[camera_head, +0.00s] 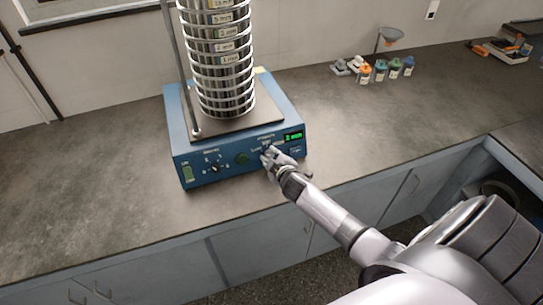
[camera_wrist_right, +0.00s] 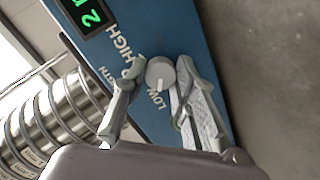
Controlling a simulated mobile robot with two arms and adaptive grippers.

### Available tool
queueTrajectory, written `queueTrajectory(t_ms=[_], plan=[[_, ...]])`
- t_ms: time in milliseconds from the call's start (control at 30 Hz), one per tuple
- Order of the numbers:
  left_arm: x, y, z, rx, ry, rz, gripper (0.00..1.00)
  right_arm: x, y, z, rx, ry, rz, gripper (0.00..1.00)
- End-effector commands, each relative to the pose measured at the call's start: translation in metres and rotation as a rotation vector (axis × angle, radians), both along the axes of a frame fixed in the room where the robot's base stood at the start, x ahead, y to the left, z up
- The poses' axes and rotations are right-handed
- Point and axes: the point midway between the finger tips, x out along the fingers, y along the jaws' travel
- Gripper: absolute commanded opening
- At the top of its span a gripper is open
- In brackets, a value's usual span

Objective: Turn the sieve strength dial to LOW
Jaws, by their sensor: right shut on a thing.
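The blue sieve shaker (camera_head: 225,175) stands on the counter with its front panel towards me. Its round grey strength dial (camera_wrist_right: 160,74) shows in the right wrist view, between the printed words HIGH and LOW. A pale mark on the dial points towards LOW. My right gripper (camera_head: 268,154) is at the right part of the front panel and hides the dial in the head view. In the right wrist view the right gripper (camera_wrist_right: 158,82) has a finger on each side of the dial and is shut on it. My left gripper is out of view.
A stack of steel sieves (camera_head: 222,65) stands on top of the shaker. A green-lit display (camera_head: 293,136) is beside the dial. Several small bottles (camera_head: 380,73) and a funnel (camera_head: 390,36) stand at the back right. The counter (camera_head: 345,125) right of the shaker is clear.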

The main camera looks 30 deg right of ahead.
Motion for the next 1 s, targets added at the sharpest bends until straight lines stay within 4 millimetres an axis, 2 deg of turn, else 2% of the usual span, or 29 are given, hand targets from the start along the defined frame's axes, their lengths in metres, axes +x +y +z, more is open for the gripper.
queueTrajectory(t_ms=[467, 500, 800, 1000], plan=[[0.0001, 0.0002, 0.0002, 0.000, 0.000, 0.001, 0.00, 0.0000, 0.0010, -0.0003, -0.017, 0.004, 0.008, 0.00], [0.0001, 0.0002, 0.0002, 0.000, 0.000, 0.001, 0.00, 0.0000, 0.0010, -0.0003, -0.017, 0.004, 0.008, 0.26], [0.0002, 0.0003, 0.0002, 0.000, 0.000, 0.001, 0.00, -0.0001, 0.0004, -0.0003, -0.014, 0.004, 0.006, 0.46], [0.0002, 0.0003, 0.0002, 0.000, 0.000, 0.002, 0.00, 0.0000, 0.0002, -0.0002, -0.014, 0.004, 0.006, 0.46]])
